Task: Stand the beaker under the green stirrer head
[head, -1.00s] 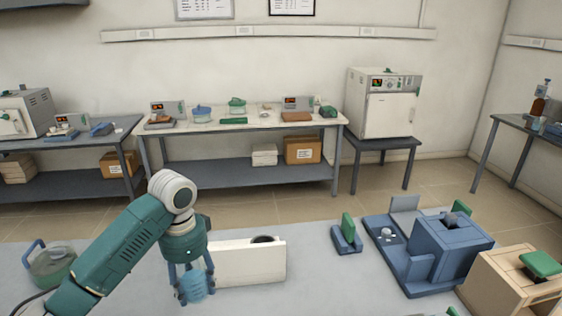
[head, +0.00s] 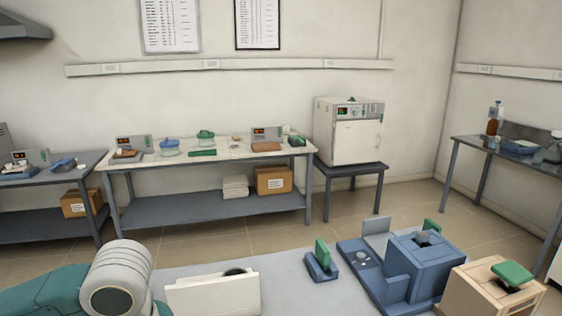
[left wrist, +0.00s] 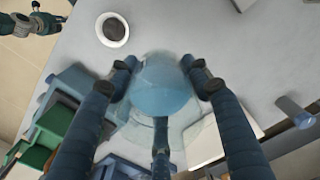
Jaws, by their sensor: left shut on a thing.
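A clear beaker with blue content (left wrist: 165,88) is between the fingers of my left gripper (left wrist: 165,85) in the left wrist view. The fingers are shut on its sides. In the head view, my left arm fills the lower left corner, and the gripper and beaker are out of frame. Green parts show on a small blue stand (head: 320,262), on a blue machine (head: 415,268) and on top of a wooden box (head: 512,275). I cannot tell which of them is the stirrer head. What looks like my right gripper (left wrist: 35,22) shows at the wrist view's upper left, its jaws unclear.
A white box (head: 213,294) with a dark round part behind it stands on the grey table (head: 285,289). A white ring with a dark middle (left wrist: 113,30) lies near the gripper. A furnace (head: 348,132) and benches line the back wall.

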